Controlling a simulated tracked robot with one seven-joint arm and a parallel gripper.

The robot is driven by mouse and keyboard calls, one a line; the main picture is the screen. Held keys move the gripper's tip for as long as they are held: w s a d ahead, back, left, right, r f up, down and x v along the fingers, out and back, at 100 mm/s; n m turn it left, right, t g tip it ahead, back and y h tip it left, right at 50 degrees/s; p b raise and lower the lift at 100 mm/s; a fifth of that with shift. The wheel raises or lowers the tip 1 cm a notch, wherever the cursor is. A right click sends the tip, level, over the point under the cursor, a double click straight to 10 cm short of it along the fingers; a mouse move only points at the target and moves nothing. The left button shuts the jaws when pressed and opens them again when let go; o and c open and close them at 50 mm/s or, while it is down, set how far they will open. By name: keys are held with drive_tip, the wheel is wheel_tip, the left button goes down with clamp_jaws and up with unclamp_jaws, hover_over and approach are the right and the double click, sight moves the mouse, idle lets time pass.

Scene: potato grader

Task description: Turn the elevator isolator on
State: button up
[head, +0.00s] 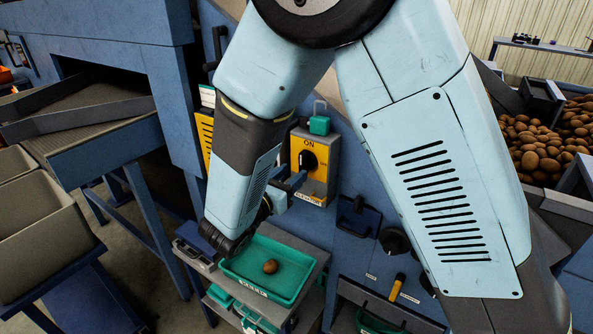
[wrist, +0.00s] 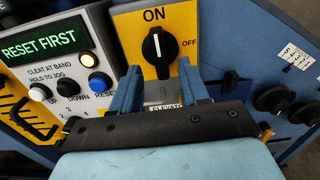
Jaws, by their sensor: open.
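The elevator isolator is a yellow plate (wrist: 180,20) with a black rotary knob (wrist: 156,52), marked ON above and OFF at the right. In the wrist view the knob stands upright and its white mark points up at ON. A label below it, partly hidden by my gripper, begins "ELEVAT". The isolator plate (head: 297,150) also shows in the head view, just beyond my gripper (head: 293,186). In the wrist view my gripper (wrist: 160,88) is open and empty.
Left of the isolator is a panel with a green display (wrist: 42,45) reading RESET FIRST, a lit yellow lamp (wrist: 89,59) and a blue reset button (wrist: 98,82). A green padlock-like piece (head: 319,125) sits above the isolator. A green tray (head: 250,275) with one potato lies below.

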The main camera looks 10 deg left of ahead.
drive_tip(key=v, duration=1)
drive_tip(key=w+d+r+m+g+h, duration=0.1)
drive_tip(key=w+d+r+m+g, duration=0.25)
drive_tip(key=d, duration=0.55)
drive_tip(key=d+r+m+g+h, duration=0.1)
drive_tip(key=d+r+m+g, duration=0.1)
drive_tip(key=d+m+g, duration=0.55)
drive_tip(key=w+d+r+m+g+h, duration=0.1)
drive_tip(key=d+r+m, duration=0.15)
drive_tip(key=d, duration=0.75)
drive_tip(key=s+d+r+m+y, duration=0.4)
drive_tip(key=d+m, duration=0.3)
drive_tip(key=m, duration=0.2)
drive_tip(key=s+d+r+m+t+y, duration=0.1)
drive_tip(key=s+d+r+m+y, duration=0.3)
drive_tip(key=m, duration=0.5)
drive_tip(key=s+d+y, duration=0.1)
drive_tip(key=d, duration=0.1)
drive_tip(key=shift+s+d+y, duration=0.35)
drive_tip(key=shift+d+y, duration=0.05)
